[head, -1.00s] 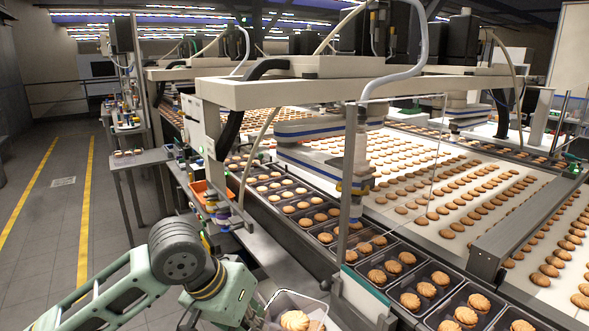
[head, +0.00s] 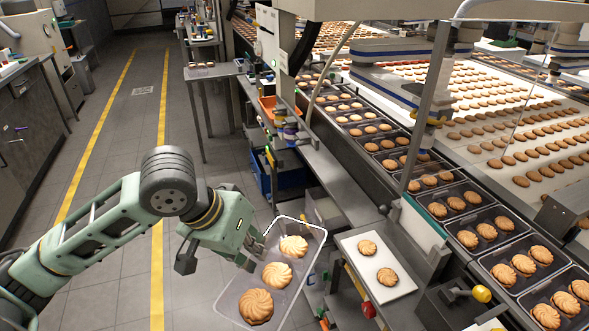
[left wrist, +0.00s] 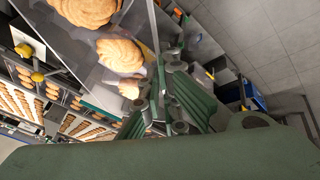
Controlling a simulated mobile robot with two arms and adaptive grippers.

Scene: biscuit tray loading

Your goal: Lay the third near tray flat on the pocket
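The tray hangs in the air, tilted, over the floor left of the machine. In the left wrist view, the fingers (left wrist: 163,78) pinch the tray's wall, with its biscuits (left wrist: 120,55) beside them. Dark pockets with biscuits (head: 486,230) run along the conveyor at right. I cannot tell which pocket is the task's one. My right gripper is out of view.
A white board (head: 376,285) with two biscuits lies on the bench between tray and conveyor. A metal post (head: 426,105) and a yellow knob (head: 481,293) stand near. An orange bin (head: 268,107) and a blue crate (head: 283,178) are farther back. The aisle floor at left is clear.

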